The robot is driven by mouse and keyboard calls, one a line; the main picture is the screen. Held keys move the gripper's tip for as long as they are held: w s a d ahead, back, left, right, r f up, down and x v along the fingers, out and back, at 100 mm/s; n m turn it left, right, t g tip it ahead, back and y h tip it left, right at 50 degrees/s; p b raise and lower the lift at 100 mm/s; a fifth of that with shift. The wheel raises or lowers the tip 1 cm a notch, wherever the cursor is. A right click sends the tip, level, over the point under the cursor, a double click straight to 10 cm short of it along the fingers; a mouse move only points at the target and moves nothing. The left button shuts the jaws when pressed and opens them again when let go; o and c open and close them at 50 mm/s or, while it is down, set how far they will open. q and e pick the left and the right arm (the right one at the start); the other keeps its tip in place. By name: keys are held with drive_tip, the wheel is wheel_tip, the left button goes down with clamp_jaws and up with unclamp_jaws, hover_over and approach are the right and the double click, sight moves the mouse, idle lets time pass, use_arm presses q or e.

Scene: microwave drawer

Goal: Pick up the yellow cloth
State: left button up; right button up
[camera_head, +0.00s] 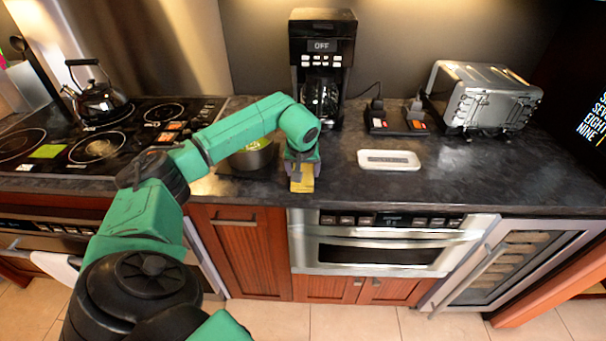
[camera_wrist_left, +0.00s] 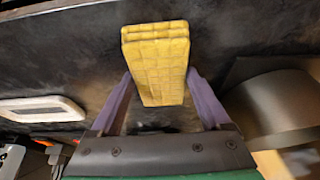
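The yellow cloth (camera_head: 303,180) is a small folded block near the front edge of the dark counter, below my left gripper (camera_head: 302,160). In the left wrist view the cloth (camera_wrist_left: 158,75) lies between the two purple fingers of my left gripper (camera_wrist_left: 160,76), one on each side. The fingertips are very close to its sides; I cannot tell whether they press on it. I cannot tell whether the cloth rests on the counter or is just above it. My right gripper is not in view.
A dark pot (camera_head: 250,155) stands just left of the gripper, partly behind my arm. A white dish (camera_head: 388,160) lies to the right. A coffee maker (camera_head: 322,60) stands behind, a toaster (camera_head: 490,97) at the right, a kettle (camera_head: 97,97) on the stove. The front right counter is clear.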

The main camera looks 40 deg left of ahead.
use_arm(q)
drive_tip(key=shift+r, duration=0.1)
wheel_tip(320, 180, up, 20)
drive_tip(key=shift+b, duration=0.35)
